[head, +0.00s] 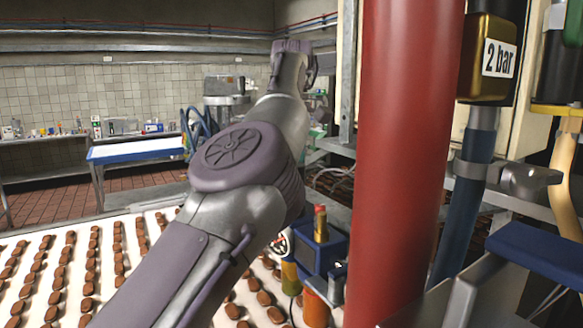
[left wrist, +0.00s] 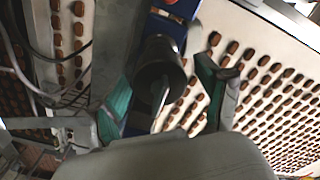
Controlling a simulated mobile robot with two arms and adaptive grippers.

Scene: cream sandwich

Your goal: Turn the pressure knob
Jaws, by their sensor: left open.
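No part is clearly marked as the pressure knob. A gold box labelled "2 bar" (head: 488,57) hangs at the upper right in the head view. Below it, a metal valve-like fitting (head: 530,184) sits beside a blue pipe. In the left wrist view, my left gripper (left wrist: 165,82) is open, with a green-padded finger on each side. A dark round cylinder (left wrist: 160,65) shows between the fingers; I cannot tell whether they touch it or whether it is the knob. In the head view my left arm hides the fingers. My right gripper is not in view.
A thick red column (head: 400,150) stands right of my left arm. A white conveyor (head: 15,245) with rows of brown pieces runs below. A blue unit (head: 318,250) with coloured parts stands by the belt. Loose cables (left wrist: 30,70) show in the left wrist view.

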